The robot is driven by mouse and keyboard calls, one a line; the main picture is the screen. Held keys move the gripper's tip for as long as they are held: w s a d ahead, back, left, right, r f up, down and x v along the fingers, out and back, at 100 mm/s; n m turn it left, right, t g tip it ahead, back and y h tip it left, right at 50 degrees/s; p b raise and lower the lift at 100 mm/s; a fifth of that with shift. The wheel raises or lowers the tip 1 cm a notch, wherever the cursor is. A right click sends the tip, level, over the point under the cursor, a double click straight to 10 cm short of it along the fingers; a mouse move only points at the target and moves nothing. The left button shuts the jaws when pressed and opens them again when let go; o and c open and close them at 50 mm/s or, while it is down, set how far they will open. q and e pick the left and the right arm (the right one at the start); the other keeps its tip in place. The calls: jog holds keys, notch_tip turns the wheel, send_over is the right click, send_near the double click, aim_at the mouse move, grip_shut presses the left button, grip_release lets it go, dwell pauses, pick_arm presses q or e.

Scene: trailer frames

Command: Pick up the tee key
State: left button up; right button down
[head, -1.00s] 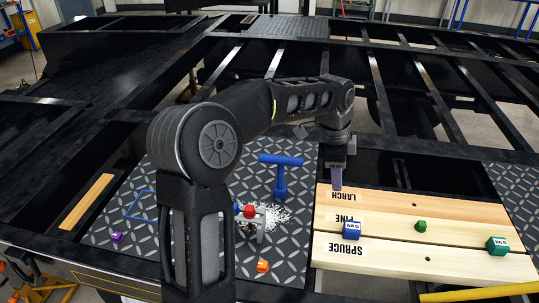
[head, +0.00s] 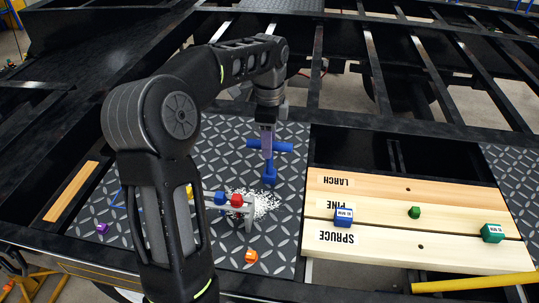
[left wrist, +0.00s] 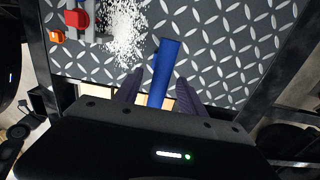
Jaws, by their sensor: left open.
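The blue tee key (head: 270,172) stands on the dark diamond-plate panel, its crossbar at the top. In the left wrist view the blue key (left wrist: 168,58) runs up from between my two dark purple fingers. My left gripper (head: 266,140) points down at the crossbar and covers its middle in the head view. In the left wrist view my left gripper (left wrist: 158,92) is open, with a finger on either side of the blue key. I cannot tell whether the fingers touch it. My right gripper is not in view.
A grey tool with red and blue parts (head: 237,200) lies beside white shavings (head: 262,203). An orange block (head: 251,256) and a purple block (head: 102,228) sit on the plate. Labelled planks (head: 370,182) on the right carry a blue block (head: 343,217) and green pieces (head: 492,233).

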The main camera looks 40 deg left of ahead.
pick_arm(q)
jog(key=p, duration=0.1)
send_over(270, 173)
jog(key=shift+w+a+f, duration=0.1)
jog(key=shift+w+f, duration=0.05)
jog(key=shift+f, duration=0.7)
jog(key=shift+w+a+f, duration=0.1)
jog(key=shift+a+f, duration=0.05)
jog(key=shift+f, duration=0.75)
jog(key=shift+w+a+f, duration=0.1)
jog(key=shift+w+f, duration=0.05)
jog(key=shift+f, duration=0.7)
grip_shut()
